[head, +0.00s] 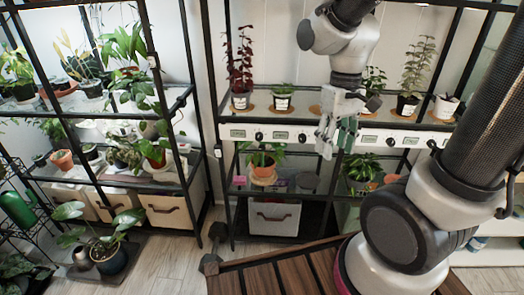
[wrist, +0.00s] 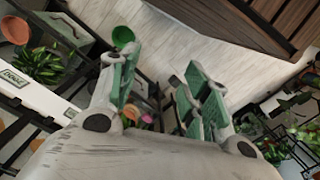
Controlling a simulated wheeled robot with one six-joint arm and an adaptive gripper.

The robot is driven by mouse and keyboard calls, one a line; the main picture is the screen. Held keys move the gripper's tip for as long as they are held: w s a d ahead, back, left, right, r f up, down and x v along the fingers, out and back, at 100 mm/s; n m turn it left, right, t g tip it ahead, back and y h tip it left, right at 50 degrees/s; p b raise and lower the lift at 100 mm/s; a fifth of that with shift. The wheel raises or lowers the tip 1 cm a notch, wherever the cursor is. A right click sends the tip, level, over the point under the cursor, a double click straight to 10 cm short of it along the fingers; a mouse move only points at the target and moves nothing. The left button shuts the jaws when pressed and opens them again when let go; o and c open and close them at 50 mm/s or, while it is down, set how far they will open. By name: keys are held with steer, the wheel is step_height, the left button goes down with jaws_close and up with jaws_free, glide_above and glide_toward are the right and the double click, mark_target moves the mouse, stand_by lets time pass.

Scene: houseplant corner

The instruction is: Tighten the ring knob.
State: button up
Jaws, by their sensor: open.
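A white panel (head: 280,130) runs along the front of the middle rack's upper shelf. I cannot tell which is the ring knob; the labels are too small to read. My gripper (head: 337,137) points down in front of the panel and hides part of it. In the wrist view my gripper (wrist: 160,88) is open, its green-padded fingers apart with nothing between them. The panel (wrist: 40,98) shows at left there; no knob is clear.
Potted plants, such as a dark red one (head: 240,75), stand on the shelf above the panel. A lower shelf holds a plant in an orange pot (head: 263,170). A wooden slatted surface (head: 280,275) lies in front. Another plant rack stands at left, with bare floor between (head: 180,260).

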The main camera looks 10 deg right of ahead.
steer(key=w+a+f+t, duration=0.1)
steer(key=w+a+f, duration=0.4)
steer(key=f, duration=0.7)
steer(key=w+a+f+m+t, duration=0.1)
steer(key=w+a+f, duration=0.4)
steer(key=f, duration=0.6)
steer(key=w+a+f+t, duration=0.1)
steer(key=w+a+f, duration=0.45)
steer(key=f, duration=0.65)
steer(key=m+t+h, duration=0.2)
steer(key=t+h, duration=0.3)
steer(key=t, duration=1.1)
glide_toward(262, 149)
steer(key=w, duration=0.2)
steer(key=x, duration=0.7)
steer(key=shift+w+d+r, duration=0.1)
steer(key=shift+w+d, duration=0.1)
steer(key=shift+d, duration=0.1)
steer(key=shift+c, duration=0.4)
